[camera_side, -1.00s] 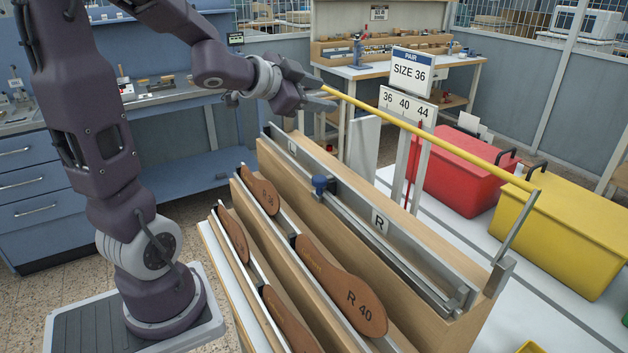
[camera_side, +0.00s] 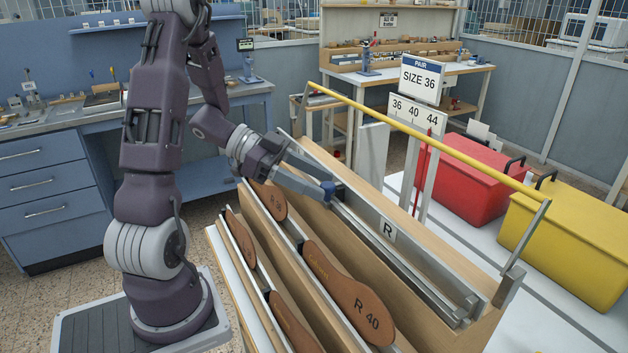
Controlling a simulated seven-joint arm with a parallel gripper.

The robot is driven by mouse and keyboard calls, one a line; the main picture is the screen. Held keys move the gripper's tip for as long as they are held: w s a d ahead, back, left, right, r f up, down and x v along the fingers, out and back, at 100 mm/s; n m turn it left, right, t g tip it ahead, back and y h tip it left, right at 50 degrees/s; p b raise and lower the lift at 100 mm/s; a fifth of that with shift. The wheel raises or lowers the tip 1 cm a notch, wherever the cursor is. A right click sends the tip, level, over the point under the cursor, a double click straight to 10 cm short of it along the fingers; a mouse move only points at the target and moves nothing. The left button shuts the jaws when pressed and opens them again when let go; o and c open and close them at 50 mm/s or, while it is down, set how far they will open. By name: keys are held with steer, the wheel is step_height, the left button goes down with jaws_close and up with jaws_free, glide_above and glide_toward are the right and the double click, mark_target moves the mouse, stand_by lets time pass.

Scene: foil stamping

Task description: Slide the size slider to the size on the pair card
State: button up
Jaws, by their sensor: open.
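The pair card (camera_side: 419,82) reads SIZE 36. Below it, a scale plate (camera_side: 414,112) shows 36, 40 and 44. A thin red pointer (camera_side: 420,172) stands upright with its top under the 44.
A yellow bar (camera_side: 430,138) runs lengthwise above the rack. Brown insoles, one marked R 40 (camera_side: 347,292), lie in the rack's slots. A red bin (camera_side: 475,180) and a yellow bin (camera_side: 573,240) stand at the right.

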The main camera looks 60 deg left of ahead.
jaws_close()
stand_by(1.4)
